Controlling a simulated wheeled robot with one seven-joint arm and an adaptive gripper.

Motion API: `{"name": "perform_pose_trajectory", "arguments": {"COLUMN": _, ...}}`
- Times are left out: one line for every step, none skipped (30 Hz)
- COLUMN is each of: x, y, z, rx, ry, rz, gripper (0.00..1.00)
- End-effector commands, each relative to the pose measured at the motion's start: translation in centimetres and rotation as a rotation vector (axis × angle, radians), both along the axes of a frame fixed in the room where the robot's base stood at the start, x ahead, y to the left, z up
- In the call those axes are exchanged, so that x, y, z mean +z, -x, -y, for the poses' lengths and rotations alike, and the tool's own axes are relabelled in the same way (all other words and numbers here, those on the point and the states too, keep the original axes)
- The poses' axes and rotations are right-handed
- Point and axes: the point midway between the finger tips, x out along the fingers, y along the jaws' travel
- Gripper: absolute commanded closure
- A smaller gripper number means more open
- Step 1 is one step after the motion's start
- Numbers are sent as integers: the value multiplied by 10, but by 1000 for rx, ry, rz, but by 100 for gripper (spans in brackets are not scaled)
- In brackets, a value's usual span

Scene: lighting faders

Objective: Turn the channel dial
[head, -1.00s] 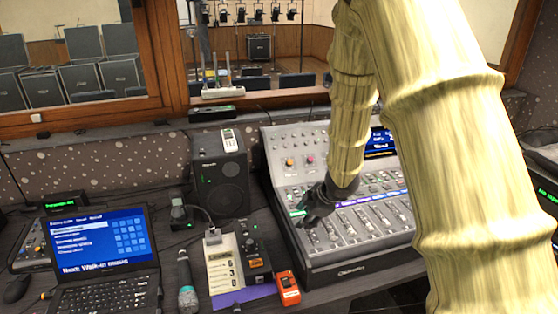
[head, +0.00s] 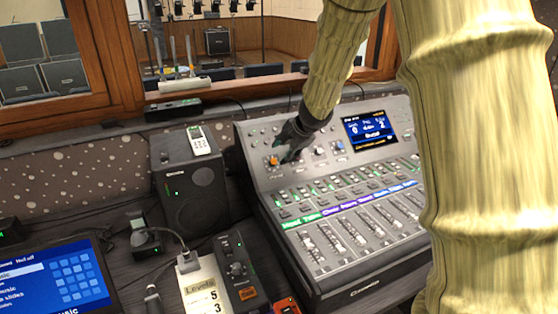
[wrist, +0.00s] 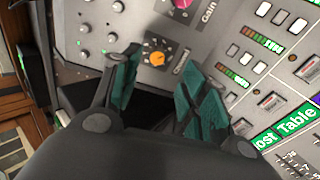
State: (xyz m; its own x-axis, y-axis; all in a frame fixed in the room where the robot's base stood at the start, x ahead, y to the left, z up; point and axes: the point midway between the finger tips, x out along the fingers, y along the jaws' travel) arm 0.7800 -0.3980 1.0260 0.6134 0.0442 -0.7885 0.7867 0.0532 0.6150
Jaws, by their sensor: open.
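The orange dial (wrist: 157,58) sits on the mixing console's sloped upper panel, with a partly covered label beside it that seems to begin with C. In the head view the orange dial (head: 274,161) shows just left of my gripper (head: 287,158). In the wrist view my gripper (wrist: 160,72) is open, with one teal-padded finger on each side of the dial's position in the picture. Nothing is held between the fingers. I cannot tell whether a finger touches the dial. A pink knob (wrist: 180,4) labelled Gain is partly cut off at the wrist view's top edge.
The console (head: 345,268) has rows of faders, lit buttons and a blue screen (head: 370,130). Small knobs (wrist: 112,38) lie near the orange dial.

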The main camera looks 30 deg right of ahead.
Motion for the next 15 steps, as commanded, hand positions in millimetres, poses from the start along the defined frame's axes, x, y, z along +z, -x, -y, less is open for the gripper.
{"name": "perform_pose_trajectory", "arguments": {"x": -11, "y": -7, "z": -3, "rx": 4, "ry": 0, "rz": -2, "gripper": 56}}
{"name": "perform_pose_trajectory", "arguments": {"x": -15, "y": -10, "z": -5, "rx": 6, "ry": -1, "rz": -2, "gripper": 56}}
{"name": "perform_pose_trajectory", "arguments": {"x": -20, "y": -15, "z": -5, "rx": 5, "ry": -2, "rz": -1, "gripper": 56}}
{"name": "perform_pose_trajectory", "arguments": {"x": -23, "y": -18, "z": -5, "rx": 5, "ry": -1, "rz": -1, "gripper": 56}}
{"name": "perform_pose_trajectory", "arguments": {"x": -27, "y": -21, "z": -6, "rx": 5, "ry": -2, "rz": -2, "gripper": 56}}
{"name": "perform_pose_trajectory", "arguments": {"x": -32, "y": -25, "z": -7, "rx": 7, "ry": -2, "rz": -2, "gripper": 56}}
{"name": "perform_pose_trajectory", "arguments": {"x": -35, "y": -28, "z": -7, "rx": 6, "ry": -1, "rz": -1, "gripper": 56}}
{"name": "perform_pose_trajectory", "arguments": {"x": -38, "y": -30, "z": -7, "rx": 6, "ry": -1, "rz": -1, "gripper": 56}}
{"name": "perform_pose_trajectory", "arguments": {"x": -42, "y": -34, "z": -8, "rx": 7, "ry": -1, "rz": -1, "gripper": 56}}
{"name": "perform_pose_trajectory", "arguments": {"x": -45, "y": -36, "z": -9, "rx": 8, "ry": -1, "rz": -1, "gripper": 56}}
{"name": "perform_pose_trajectory", "arguments": {"x": -48, "y": -38, "z": -9, "rx": 8, "ry": -1, "rz": -2, "gripper": 56}}
{"name": "perform_pose_trajectory", "arguments": {"x": -51, "y": -40, "z": -9, "rx": 8, "ry": 0, "rz": -2, "gripper": 56}}
{"name": "perform_pose_trajectory", "arguments": {"x": -52, "y": -42, "z": -9, "rx": 8, "ry": 0, "rz": -1, "gripper": 56}}
{"name": "perform_pose_trajectory", "arguments": {"x": -54, "y": -44, "z": -9, "rx": 6, "ry": 0, "rz": -1, "gripper": 56}}
{"name": "perform_pose_trajectory", "arguments": {"x": -55, "y": -45, "z": -9, "rx": 6, "ry": 0, "rz": -1, "gripper": 56}}
